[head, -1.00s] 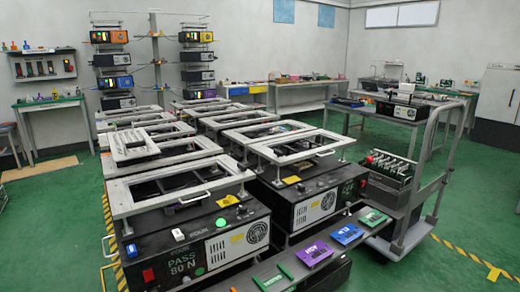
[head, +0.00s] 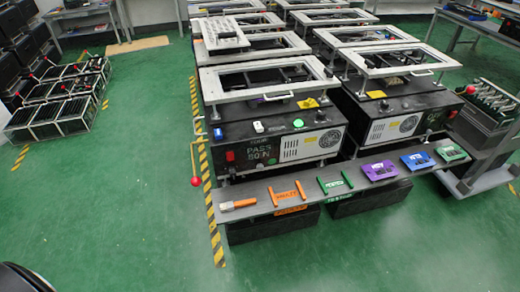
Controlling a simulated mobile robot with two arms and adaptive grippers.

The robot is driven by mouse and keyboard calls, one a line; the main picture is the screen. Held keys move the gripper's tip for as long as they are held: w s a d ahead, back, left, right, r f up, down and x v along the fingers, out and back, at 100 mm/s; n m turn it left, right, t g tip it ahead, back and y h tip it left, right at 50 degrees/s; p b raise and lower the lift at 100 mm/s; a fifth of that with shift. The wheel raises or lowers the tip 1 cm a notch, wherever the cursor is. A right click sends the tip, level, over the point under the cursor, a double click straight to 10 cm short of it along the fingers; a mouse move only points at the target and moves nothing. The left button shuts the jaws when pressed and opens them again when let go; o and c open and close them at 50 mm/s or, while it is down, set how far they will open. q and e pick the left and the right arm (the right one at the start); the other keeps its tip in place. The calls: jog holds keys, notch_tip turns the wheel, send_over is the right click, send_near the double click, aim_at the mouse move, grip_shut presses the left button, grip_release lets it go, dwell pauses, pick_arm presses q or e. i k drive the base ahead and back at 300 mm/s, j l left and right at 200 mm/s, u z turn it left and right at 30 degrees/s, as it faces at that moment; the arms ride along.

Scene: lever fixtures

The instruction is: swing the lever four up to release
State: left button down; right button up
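A black box marked FOUR and PASS 80 N (head: 235,160) stands at the near left of the central row, with a white frame on top. A blue part, a white part and a green button (head: 298,123) sit on the box's upper front. Neither of my grippers is in view.
A low grey shelf (head: 240,212) in front of the boxes carries orange, green, purple and blue items. Black crates with red-ball handles (head: 60,105) stand at the far left. A cart (head: 485,175) is at the right.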

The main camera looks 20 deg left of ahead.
aim_at(196, 181)
jog(key=j+u, duration=0.1)
jog(key=u, duration=0.65)
jog(key=i+j+u, duration=0.1)
jog(key=u, duration=0.3)
